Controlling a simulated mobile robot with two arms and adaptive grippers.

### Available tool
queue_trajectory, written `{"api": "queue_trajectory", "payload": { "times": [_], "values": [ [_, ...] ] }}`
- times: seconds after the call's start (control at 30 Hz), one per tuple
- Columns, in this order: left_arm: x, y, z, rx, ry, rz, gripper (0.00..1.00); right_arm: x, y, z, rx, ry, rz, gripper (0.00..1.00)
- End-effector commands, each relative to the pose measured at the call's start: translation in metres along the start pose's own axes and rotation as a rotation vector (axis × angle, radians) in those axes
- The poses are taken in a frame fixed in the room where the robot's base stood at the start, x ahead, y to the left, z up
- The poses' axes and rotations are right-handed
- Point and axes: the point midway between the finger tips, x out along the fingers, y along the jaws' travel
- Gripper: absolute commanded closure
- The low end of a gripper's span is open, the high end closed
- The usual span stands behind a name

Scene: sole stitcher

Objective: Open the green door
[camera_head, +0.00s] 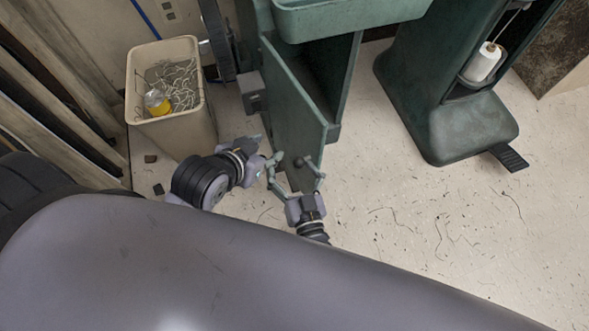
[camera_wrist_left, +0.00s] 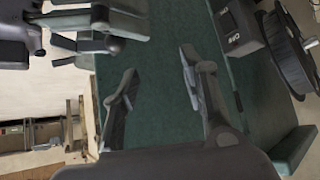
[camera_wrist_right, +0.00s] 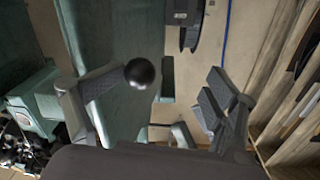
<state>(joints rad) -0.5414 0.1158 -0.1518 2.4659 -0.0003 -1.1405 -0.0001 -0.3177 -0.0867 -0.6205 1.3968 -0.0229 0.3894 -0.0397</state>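The green door (camera_head: 292,108) is a flat panel on the green cabinet. It stands at an angle, with the shaded interior visible beside it. A round black knob (camera_wrist_right: 140,72) sits low on the door; it also shows in the head view (camera_head: 298,162). My right gripper (camera_head: 297,178) is open with its fingers spread around the knob's area. In the right wrist view the knob appears beside the left finger, and contact is unclear. My left gripper (camera_wrist_left: 158,85) is open and empty, facing the green panel, close to the right gripper.
A beige bin (camera_head: 170,125) with wire scraps and a yellow-labelled item stands left of the door. A grey box (camera_head: 252,92) is mounted near the door. A green machine base with a pedal (camera_head: 510,156) stands at right. The floor between is clear apart from thread scraps.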

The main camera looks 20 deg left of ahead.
Motion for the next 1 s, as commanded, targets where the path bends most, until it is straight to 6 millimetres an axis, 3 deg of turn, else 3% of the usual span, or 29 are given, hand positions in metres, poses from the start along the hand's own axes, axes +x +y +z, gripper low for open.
{"api": "queue_trajectory", "payload": {
  "times": [0.23,0.8,1.0],
  "values": [
    [0.000,0.000,0.000,0.000,0.001,0.000,0.60,0.004,-0.005,-0.001,0.004,-0.002,-0.008,0.39],
    [0.000,-0.001,-0.004,0.003,0.008,-0.001,0.60,0.002,-0.005,-0.001,0.004,-0.002,-0.008,0.49],
    [0.000,0.000,-0.002,0.002,0.005,0.000,0.60,-0.021,-0.004,-0.001,0.004,-0.003,-0.007,0.66]
  ]
}}
